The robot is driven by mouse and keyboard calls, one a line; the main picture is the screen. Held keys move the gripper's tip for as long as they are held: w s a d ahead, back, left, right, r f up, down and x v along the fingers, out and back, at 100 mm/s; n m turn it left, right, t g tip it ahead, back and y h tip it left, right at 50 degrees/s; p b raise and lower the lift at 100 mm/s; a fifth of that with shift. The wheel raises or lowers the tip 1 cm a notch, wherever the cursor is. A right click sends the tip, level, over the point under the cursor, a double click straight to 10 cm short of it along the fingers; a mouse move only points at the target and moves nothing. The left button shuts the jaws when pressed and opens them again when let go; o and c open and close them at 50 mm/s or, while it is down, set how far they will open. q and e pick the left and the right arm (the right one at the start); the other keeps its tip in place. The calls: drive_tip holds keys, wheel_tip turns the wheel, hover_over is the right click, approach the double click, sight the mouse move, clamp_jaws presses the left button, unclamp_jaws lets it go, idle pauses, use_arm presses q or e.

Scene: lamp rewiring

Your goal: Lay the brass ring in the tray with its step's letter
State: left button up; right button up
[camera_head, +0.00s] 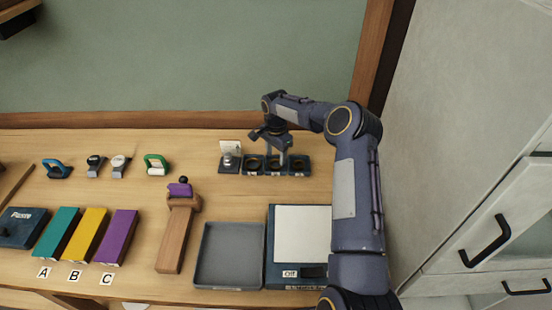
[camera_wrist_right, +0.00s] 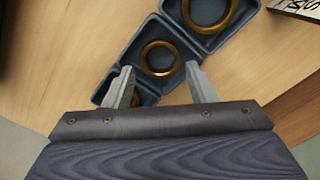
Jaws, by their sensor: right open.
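My right gripper (camera_wrist_right: 162,80) is open and empty, its fingers pointing at a row of small dark blue trays. In the head view the gripper (camera_head: 277,150) hangs over these trays at the back of the bench. A brass ring (camera_wrist_right: 160,58) lies in the middle tray, just beyond and between the fingertips. A second brass ring (camera_wrist_right: 208,12) lies in the adjoining tray. The third tray (camera_wrist_right: 105,90) is partly hidden by a finger. Small white labels on the trays are too small to read. My left gripper is out of view.
Teal (camera_head: 57,235), yellow (camera_head: 84,236) and purple (camera_head: 116,238) blocks stand by cards A, B and C. A grey tray (camera_head: 200,265) is empty. A wooden piece (camera_head: 176,240), green-handled clip (camera_head: 157,164) and blue-handled clip (camera_head: 57,169) lie on the bench. A cabinet (camera_head: 470,130) stands right.

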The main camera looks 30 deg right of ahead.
drive_tip(key=s+a+r+n+t, duration=0.1)
drive_tip(key=s+a+r+n, duration=0.15)
drive_tip(key=r, duration=0.75)
drive_tip(key=s+a+r+n, duration=0.1)
drive_tip(key=s+r+n, duration=0.15)
drive_tip(key=r, duration=0.65)
drive_tip(key=s+a+r+n+t, duration=0.1)
drive_tip(key=s+a+r, duration=0.15)
drive_tip(key=s, duration=0.35)
drive_tip(key=s+a+r+n+t, duration=0.1)
drive_tip(key=s+a+r+n, duration=0.1)
drive_tip(key=s+r, duration=0.3)
drive_tip(key=s+a+f+n+t+y, duration=0.1)
drive_tip(key=s+a+f+n, duration=0.1)
drive_tip(key=s, duration=0.5)
drive_tip(key=s+a+f+n+y, duration=0.1)
drive_tip(key=s+a+f+n, duration=0.1)
drive_tip(key=s+a, duration=0.2)
drive_tip(key=s+a+f+n+t+y, duration=0.1)
drive_tip(key=s+a+f, duration=0.1)
drive_tip(key=s, duration=0.8)
drive_tip(key=shift+s+a+n+t+y, duration=0.3)
drive_tip(key=shift+s+a+n+y, duration=0.1)
drive_tip(key=shift+a, duration=0.05)
